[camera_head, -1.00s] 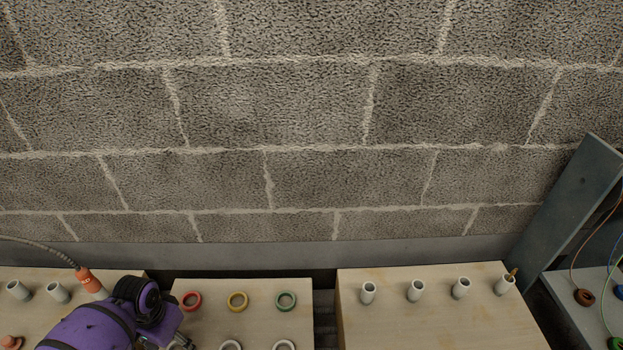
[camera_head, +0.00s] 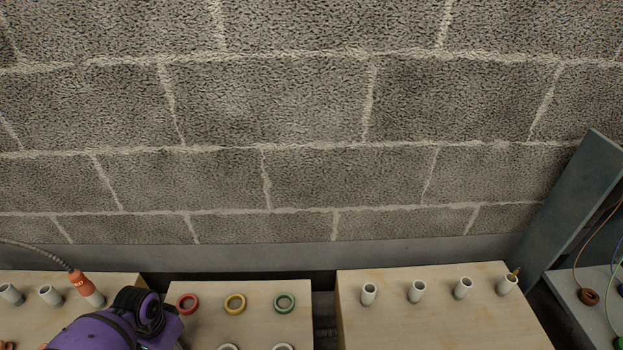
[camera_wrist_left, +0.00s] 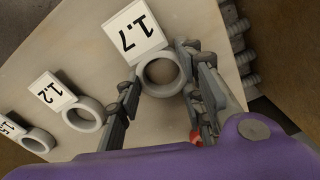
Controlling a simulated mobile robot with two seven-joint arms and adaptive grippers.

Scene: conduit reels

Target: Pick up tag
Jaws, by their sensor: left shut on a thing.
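The tag marked 1.7 (camera_wrist_left: 136,31) is a white square plate joined to a pale grey ring (camera_wrist_left: 161,93) in the left wrist view. My left gripper (camera_wrist_left: 160,70) is shut on this ring, with one dark finger on each side of it. Two more ring tags, marked 1.2 (camera_wrist_left: 52,91) and 1.5 (camera_wrist_left: 13,127), lie in a row to the left on the wooden surface. In the head view my purple left wrist shows at the lower left, and its fingertips are hidden. My right gripper is not in view.
Upright grey tubes stand on the right block (camera_head: 430,325) and the left one. An orange-collared conduit (camera_head: 84,286) stands near my left arm. A block wall is behind.

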